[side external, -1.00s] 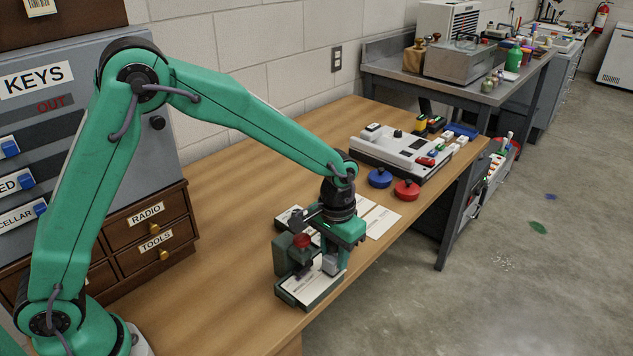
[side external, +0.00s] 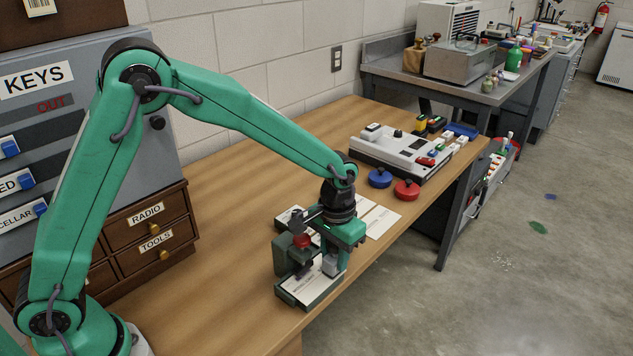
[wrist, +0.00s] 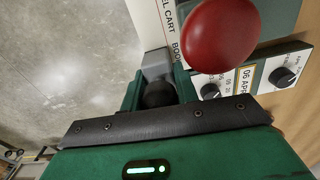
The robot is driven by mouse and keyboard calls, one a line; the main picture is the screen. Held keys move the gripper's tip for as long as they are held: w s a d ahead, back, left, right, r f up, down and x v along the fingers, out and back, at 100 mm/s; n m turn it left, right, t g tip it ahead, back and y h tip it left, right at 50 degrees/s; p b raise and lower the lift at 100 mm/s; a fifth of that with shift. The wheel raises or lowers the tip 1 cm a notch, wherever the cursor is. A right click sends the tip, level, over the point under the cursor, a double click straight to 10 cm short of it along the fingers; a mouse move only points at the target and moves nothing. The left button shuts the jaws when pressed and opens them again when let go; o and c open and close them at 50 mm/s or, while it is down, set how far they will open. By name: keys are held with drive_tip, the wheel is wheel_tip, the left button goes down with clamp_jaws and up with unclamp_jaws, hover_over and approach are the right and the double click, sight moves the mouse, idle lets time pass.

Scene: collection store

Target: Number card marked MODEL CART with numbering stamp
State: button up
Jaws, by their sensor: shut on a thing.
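My gripper (side external: 338,247) is shut on a small grey block with a dark round knob, apparently the numbering stamp (side external: 331,265). In the wrist view, the stamp (wrist: 157,68) sits between the green jaws (wrist: 158,95), over or against the edge of a white card (wrist: 150,22). The card's visible print reads "EL CART" and "BOOK". In the side view, the card (side external: 303,287) lies in a dark green stand with a red knob (side external: 300,242). The gripper is low over the stand's right side. Whether the stamp touches the card is hidden.
A panel with dials and a "06 APR" label (wrist: 246,80) is close by in the wrist view. White papers (side external: 382,222) lie behind my gripper. Red (side external: 406,190) and blue (side external: 380,178) round pieces and a grey machine (side external: 400,150) stand farther back. The table's left part is clear.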

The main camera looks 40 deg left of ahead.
drive_tip(key=shift+f, duration=0.4)
idle(0.8)
drive_tip(key=shift+r, duration=3.55)
drive_tip(key=shift+w, duration=0.1)
